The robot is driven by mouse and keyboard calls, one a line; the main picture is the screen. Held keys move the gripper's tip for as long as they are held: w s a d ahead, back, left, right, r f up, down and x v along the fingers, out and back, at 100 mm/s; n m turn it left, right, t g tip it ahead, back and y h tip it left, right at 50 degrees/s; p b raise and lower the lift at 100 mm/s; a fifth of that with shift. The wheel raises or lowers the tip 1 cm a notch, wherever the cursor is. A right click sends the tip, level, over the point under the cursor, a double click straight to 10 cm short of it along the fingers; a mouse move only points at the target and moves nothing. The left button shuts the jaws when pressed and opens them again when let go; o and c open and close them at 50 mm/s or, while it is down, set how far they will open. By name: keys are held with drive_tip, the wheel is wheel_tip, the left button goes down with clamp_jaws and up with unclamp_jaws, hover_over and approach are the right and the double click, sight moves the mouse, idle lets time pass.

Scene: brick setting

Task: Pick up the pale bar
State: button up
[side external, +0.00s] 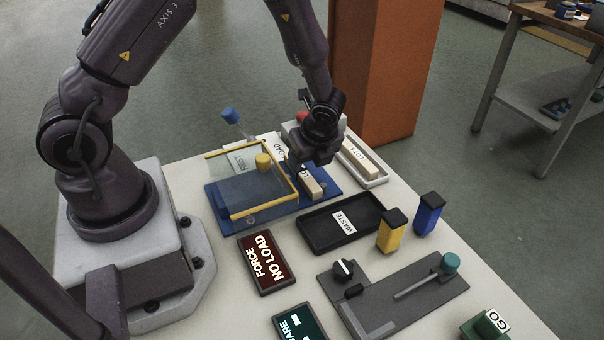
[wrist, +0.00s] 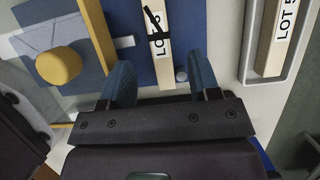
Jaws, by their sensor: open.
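A pale bar (side external: 313,183) lies on the blue base of a fixture, just below my gripper (side external: 308,166). In the wrist view this pale bar (wrist: 158,62) bears a white label with a black stroke across it, its text partly hidden. Its near end reaches toward the space between the blue fingertips of my gripper (wrist: 161,75). The jaws are open, one on each side, with nothing held. A second pale bar (side external: 360,158) lies in a white tray (side external: 378,183) behind; it also shows in the wrist view (wrist: 278,40) with a LOT label.
The fixture has a clear panel with a yellow frame (side external: 265,215) and a yellow knob (side external: 263,161) left of the bar. A black WASTE tray (side external: 368,239), yellow post (side external: 391,233) and blue post (side external: 428,216) stand in front. A display (side external: 267,264) reads FORCE NO LOAD.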

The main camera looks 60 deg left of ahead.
sight(302, 170)
drive_tip(key=shift+x, duration=3)
drive_tip(key=shift+a+r, duration=0.1)
drive_tip(key=shift+a, duration=0.1)
drive_tip(key=c, duration=1)
drive_tip(key=shift+r, duration=0.1)
drive_tip(key=shift+c, duration=0.2)
